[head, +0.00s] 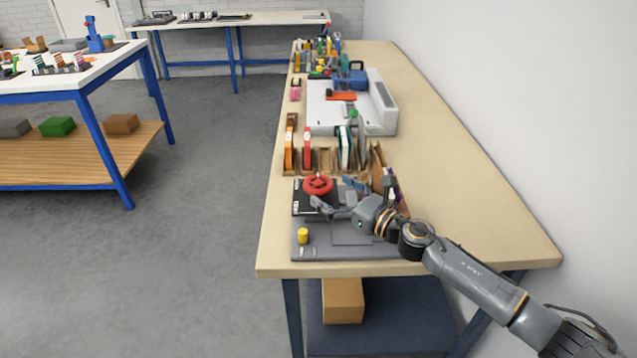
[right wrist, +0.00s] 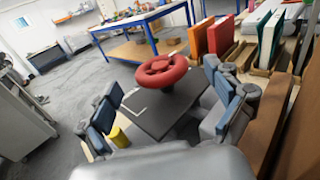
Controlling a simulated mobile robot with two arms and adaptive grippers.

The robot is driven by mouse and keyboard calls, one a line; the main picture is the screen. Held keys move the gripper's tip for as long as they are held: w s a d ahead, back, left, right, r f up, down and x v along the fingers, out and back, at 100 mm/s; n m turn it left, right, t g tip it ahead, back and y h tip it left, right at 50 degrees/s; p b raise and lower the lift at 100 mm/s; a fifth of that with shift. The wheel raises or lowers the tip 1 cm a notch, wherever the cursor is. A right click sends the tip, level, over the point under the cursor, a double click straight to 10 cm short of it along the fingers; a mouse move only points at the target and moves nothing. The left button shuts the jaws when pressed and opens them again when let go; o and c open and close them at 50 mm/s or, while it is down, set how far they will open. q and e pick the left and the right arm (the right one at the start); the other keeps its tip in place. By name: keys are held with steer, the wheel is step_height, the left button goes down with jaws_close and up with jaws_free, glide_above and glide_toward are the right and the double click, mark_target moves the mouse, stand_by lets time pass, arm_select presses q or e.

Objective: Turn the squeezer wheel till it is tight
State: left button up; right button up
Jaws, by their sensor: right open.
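The red squeezer wheel (head: 318,184) stands on the dark press (head: 303,207) near the front left of the long bench. In the right wrist view the red wheel (right wrist: 160,70) sits ahead, between the directions of the two fingers, with the dark flat plate (right wrist: 155,110) below it. My right gripper (head: 338,197) is open beside the wheel, with its fingers spread apart. In the right wrist view nothing is between its fingers (right wrist: 165,108), and I see no clear contact with the wheel. My left gripper is not in view.
A yellow cylinder (head: 303,236) stands on the grey base board (head: 350,250) in front. Behind the wheel, a rack holds upright orange and red books (head: 307,147). A large white and grey machine (head: 381,105) stands farther back. The right side of the bench is clear.

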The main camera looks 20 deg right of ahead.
mark_target(307, 177)
steer(key=shift+p+x, duration=0.3)
steer(key=shift+x, duration=2.05)
steer(key=shift+f, duration=0.1)
